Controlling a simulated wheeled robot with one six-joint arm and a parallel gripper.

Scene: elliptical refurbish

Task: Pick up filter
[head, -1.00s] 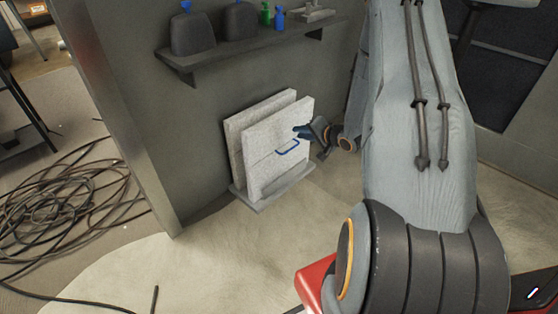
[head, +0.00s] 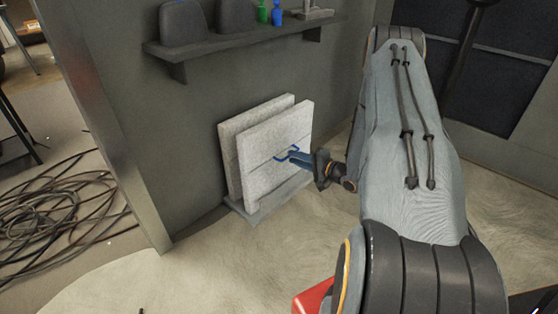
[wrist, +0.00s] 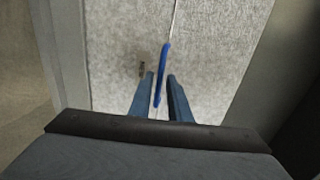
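Two pale grey filter panels stand upright in a low grey tray (head: 262,213) against the wall. The front filter (head: 262,178) has a blue handle (head: 282,156) on its face; the rear filter (head: 228,140) stands behind it. My gripper (head: 293,154) is at the right part of the handle. In the wrist view the two blue fingers (wrist: 159,78) are apart, with the handle (wrist: 163,68) running up between them. A gap shows between the fingers, and I cannot see them pressing on it. The filter face (wrist: 205,50) fills the upper middle there.
A wall shelf (head: 235,38) above holds dark containers (head: 185,22) and small green (head: 263,13) and blue bottles (head: 276,14). Tangled cables (head: 60,205) lie on the floor at left, past a wall edge (head: 105,120). The floor before the tray is clear.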

